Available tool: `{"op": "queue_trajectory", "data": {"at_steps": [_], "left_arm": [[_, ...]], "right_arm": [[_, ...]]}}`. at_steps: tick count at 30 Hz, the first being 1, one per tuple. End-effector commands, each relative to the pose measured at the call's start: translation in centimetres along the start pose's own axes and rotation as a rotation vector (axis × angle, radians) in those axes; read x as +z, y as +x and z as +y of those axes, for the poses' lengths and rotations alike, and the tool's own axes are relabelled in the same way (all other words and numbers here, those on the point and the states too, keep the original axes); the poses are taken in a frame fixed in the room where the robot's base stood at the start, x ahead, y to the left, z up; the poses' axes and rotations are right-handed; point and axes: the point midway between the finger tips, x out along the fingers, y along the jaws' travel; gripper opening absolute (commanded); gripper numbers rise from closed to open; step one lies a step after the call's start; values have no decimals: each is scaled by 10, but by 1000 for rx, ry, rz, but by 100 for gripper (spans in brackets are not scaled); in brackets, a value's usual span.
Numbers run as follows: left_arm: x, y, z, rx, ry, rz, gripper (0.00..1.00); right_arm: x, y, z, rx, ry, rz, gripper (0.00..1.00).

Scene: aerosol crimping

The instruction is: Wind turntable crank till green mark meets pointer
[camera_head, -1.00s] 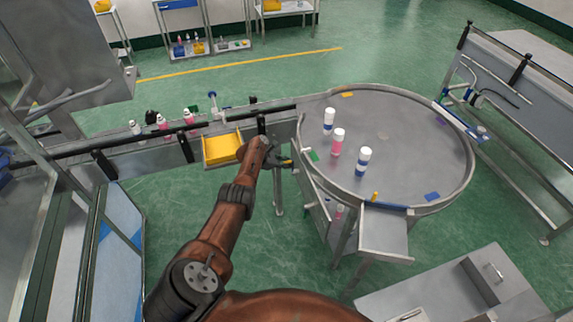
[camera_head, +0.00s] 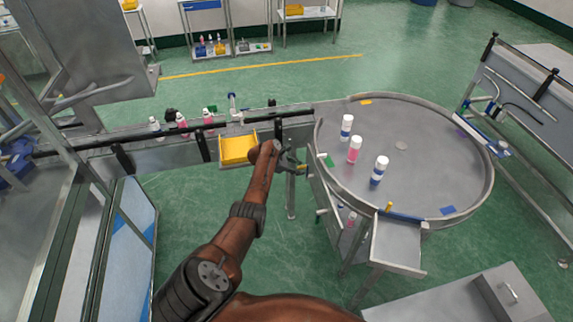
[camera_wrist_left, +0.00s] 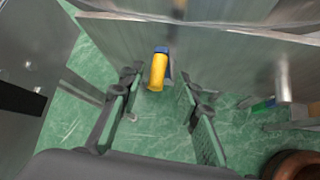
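The round grey turntable (camera_head: 425,160) stands at right. A green mark (camera_head: 328,160) lies at its left edge. A yellow peg (camera_head: 389,206), which looks like the pointer, stands at the front edge, well apart from the green mark. My left gripper (camera_head: 296,166) is beside the turntable's left side, below the green mark. In the left wrist view a yellow handle (camera_wrist_left: 158,72), apparently the crank's, shows ahead between the spread fingers (camera_wrist_left: 160,115). They do not appear to touch it. The rest of the crank is hard to make out. My right gripper is out of view.
Several capped bottles, including a pink one (camera_head: 354,150), stand on the turntable. A yellow bin (camera_head: 237,149) hangs on the conveyor to the left, close to my left forearm. A metal chute (camera_head: 397,246) juts from the turntable's front. A grey cabinet (camera_head: 450,300) stands front right.

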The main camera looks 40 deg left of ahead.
Motion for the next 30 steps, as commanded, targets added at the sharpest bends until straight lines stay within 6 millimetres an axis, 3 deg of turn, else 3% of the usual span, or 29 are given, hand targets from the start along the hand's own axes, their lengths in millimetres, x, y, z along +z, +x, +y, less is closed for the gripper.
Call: {"op": "queue_trajectory", "data": {"at_steps": [18, 30], "left_arm": [[-1, -88, 0, 0, 1, 0, 31], [0, -96, 0, -1, 0, 0, 31]], "right_arm": [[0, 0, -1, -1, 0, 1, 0], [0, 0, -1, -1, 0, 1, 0]]}}
